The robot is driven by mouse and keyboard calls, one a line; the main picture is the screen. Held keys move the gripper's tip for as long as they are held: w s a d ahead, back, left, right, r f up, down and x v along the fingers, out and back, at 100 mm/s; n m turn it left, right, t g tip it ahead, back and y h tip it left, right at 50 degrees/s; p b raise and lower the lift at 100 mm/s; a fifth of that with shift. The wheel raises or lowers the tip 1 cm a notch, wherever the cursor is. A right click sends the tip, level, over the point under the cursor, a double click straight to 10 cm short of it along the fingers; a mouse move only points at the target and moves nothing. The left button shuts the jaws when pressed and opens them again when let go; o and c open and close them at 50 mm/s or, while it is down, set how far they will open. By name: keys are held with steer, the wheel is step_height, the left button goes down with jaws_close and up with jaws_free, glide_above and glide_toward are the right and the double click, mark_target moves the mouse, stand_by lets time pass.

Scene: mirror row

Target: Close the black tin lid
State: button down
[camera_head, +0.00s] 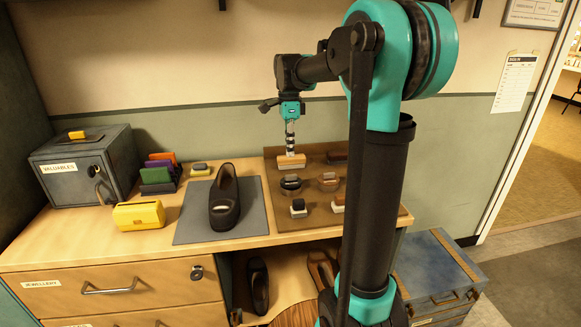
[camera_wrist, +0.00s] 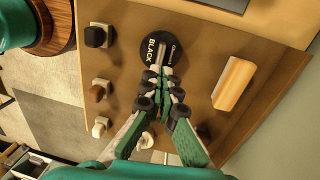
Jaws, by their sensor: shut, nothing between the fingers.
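The black tin (camera_head: 290,184) sits on the brown board (camera_head: 285,222) at the right of the counter. In the wrist view its round black lid (camera_wrist: 150,58), lettered BLACK, lies just beyond my fingertips. I cannot tell whether the lid is fully seated. A brown tin (camera_head: 328,182) is to its right in the head view. My gripper (camera_head: 291,150) points down above the board, behind the black tin in the head view. Its fingers (camera_wrist: 163,75) are shut and empty, and overlap the lid's near edge in the wrist view. Contact cannot be told.
A wooden brush (camera_wrist: 234,84) lies beside the lid. Several small daubers (camera_wrist: 99,90) stand along the board's edge. A black shoe (camera_head: 224,203) on a grey mat (camera_head: 190,225), a yellow box (camera_head: 139,215) and a valuables box (camera_head: 75,175) stand to the left.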

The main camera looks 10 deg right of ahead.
mark_target(291, 180)
steer(key=f, duration=0.6)
steer(key=shift+s, duration=0.35)
steer(key=shift+s+f+t, duration=0.6)
steer(key=shift+f+t, duration=0.1)
steer(key=shift+t, duration=0.2)
